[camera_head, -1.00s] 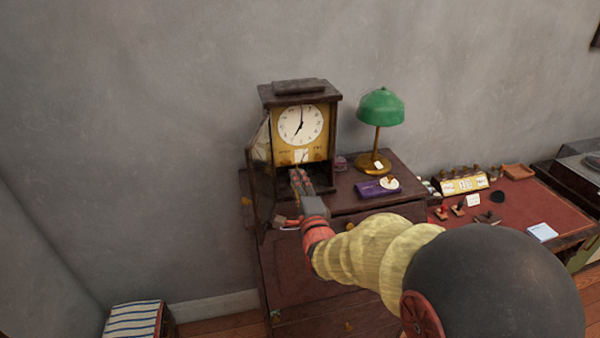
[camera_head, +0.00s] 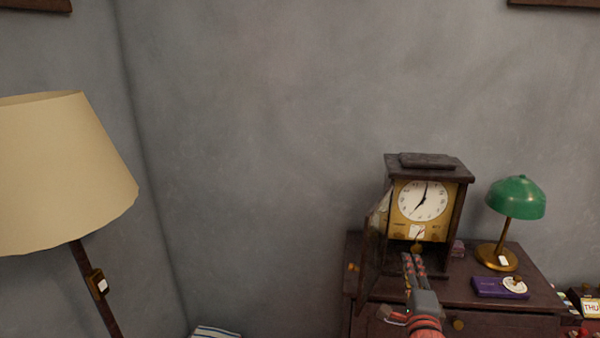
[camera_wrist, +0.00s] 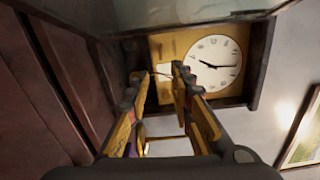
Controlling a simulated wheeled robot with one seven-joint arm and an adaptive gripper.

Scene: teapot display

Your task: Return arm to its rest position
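My gripper (camera_head: 413,258) is in front of the lower opening of the wooden clock (camera_head: 428,170), its two fingers pointing at it. In the wrist view my gripper (camera_wrist: 158,76) shows two fingers with a gap between them, so it is open. A thin golden piece shows near the fingertips there; I cannot tell whether they touch it. The clock's white dial (camera_wrist: 213,65) is beyond the fingers. The clock's glass door (camera_head: 374,245) stands open on the left. Most of my arm is out of the head view.
The clock stands on a dark wooden cabinet (camera_head: 530,290). A green lamp (camera_head: 517,198), a purple box (camera_head: 490,287) and a white round item (camera_head: 515,284) are to its right. A floor lamp (camera_head: 60,170) stands far left. The wall between is bare.

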